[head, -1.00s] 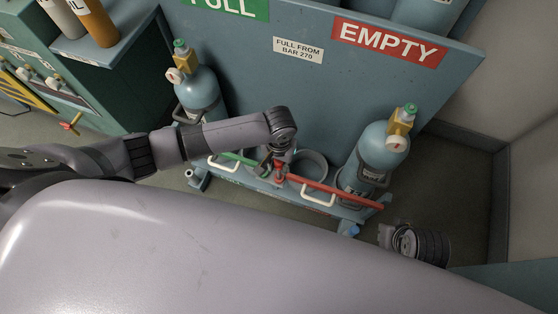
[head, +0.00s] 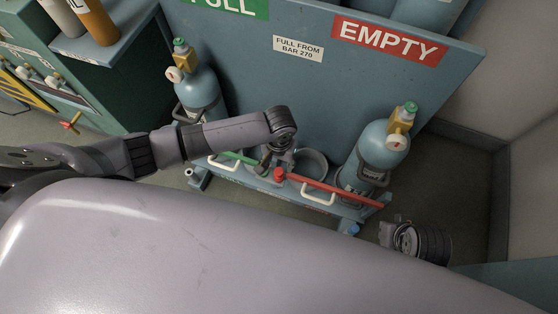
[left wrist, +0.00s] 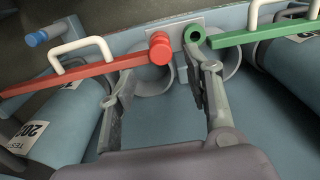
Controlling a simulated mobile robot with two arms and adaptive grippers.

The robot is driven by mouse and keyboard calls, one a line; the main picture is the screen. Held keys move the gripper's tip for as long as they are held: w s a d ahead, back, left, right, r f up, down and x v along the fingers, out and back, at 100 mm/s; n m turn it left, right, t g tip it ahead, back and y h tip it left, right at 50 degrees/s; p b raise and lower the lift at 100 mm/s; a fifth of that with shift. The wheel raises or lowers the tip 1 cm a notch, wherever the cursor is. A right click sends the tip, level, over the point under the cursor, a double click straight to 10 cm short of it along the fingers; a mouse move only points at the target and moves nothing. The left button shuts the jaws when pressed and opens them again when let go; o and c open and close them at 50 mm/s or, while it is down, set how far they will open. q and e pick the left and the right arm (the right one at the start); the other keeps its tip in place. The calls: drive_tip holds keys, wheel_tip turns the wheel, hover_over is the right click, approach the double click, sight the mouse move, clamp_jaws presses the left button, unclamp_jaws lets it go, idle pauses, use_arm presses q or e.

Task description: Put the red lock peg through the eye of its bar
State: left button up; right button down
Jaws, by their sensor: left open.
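The red lock peg (head: 279,175) is at the inner end of the red bar (head: 335,192). In the left wrist view its round red head (left wrist: 160,48) sits against the bar's end (left wrist: 90,75); its shank and the bar's eye are hidden. My left gripper (head: 272,160) is just above and beside the peg. In the left wrist view its fingers (left wrist: 163,68) are spread, one on each side of the peg head, with nothing visibly held. My right gripper (head: 393,235) shows only in part at the lower right; its fingers are unclear.
A green bar (left wrist: 255,35) with an open green eye (left wrist: 194,36) lies beside the red one. Blue-grey cylinders stand behind the bars at left (head: 198,92) and right (head: 378,155). White handles (head: 318,196) stick out from the bars. A blue panel rises behind.

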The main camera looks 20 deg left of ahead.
use_arm(q)
drive_tip(key=shift+r, duration=0.35)
wheel_tip(320, 180, up, 11)
drive_tip(key=shift+r, duration=0.2)
